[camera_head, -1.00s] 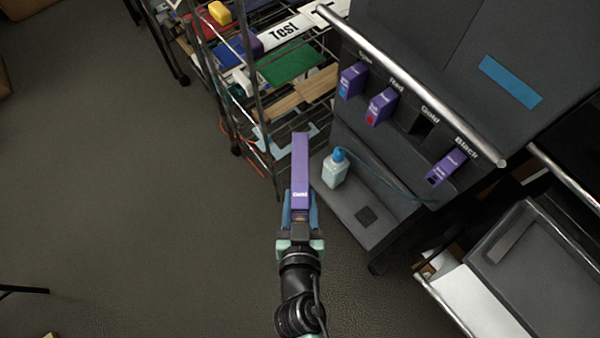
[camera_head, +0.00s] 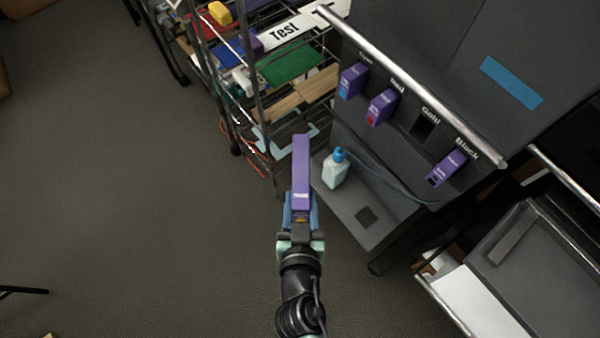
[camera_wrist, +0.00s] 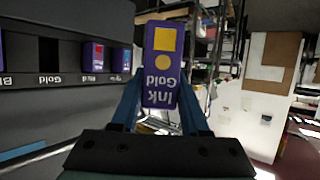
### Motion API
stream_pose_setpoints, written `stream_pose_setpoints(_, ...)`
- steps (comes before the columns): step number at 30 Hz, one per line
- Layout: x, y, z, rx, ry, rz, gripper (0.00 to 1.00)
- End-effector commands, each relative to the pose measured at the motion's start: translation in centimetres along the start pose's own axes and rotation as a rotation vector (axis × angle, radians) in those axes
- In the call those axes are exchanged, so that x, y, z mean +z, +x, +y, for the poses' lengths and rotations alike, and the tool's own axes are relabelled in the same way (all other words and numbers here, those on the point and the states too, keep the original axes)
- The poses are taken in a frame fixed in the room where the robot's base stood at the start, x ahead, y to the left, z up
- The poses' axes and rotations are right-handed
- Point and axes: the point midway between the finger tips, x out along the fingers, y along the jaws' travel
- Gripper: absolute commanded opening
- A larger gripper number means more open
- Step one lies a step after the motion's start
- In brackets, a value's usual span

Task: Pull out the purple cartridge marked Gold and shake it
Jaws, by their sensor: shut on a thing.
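The purple Gold cartridge (camera_head: 301,170) is out of the machine and held in my gripper (camera_head: 300,212), over the floor left of the machine. In the wrist view the cartridge (camera_wrist: 162,68) shows a yellow square, a yellow dot and the upside-down words "Ink Gold". The blue fingers of my gripper (camera_wrist: 160,110) are shut on its near end. The slot labelled Gold (camera_head: 424,126) on the dark machine (camera_head: 385,150) is empty. It also shows as a dark gap (camera_wrist: 48,56) in the wrist view.
Purple cartridges sit in the Cyan (camera_head: 352,80), Red (camera_head: 381,106) and Black (camera_head: 446,167) slots. A small blue-capped bottle (camera_head: 335,170) stands on the machine's ledge, close right of the held cartridge. A wire shelf (camera_head: 255,110) stands behind. The floor at left is clear.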

Motion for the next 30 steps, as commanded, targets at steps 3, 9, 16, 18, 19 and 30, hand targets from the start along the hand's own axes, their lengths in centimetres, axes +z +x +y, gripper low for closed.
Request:
stream_pose_setpoints(3, -5.3, -2.0, -0.3, -0.012, -0.002, 0.021, 0.00)
stream_pose_setpoints(9, -1.8, -0.7, 0.1, 0.004, 0.000, 0.000, 0.00)
stream_pose_setpoints(16, -5.0, -1.8, -0.4, -0.013, -0.002, 0.021, 0.00)
stream_pose_setpoints(18, -6.3, -2.5, -0.3, -0.009, -0.001, 0.015, 0.00)
stream_pose_setpoints(19, -6.2, -2.4, -0.2, -0.006, -0.002, 0.012, 0.00)
stream_pose_setpoints(30, -0.5, 0.0, -0.2, -0.005, -0.001, 0.011, 0.00)
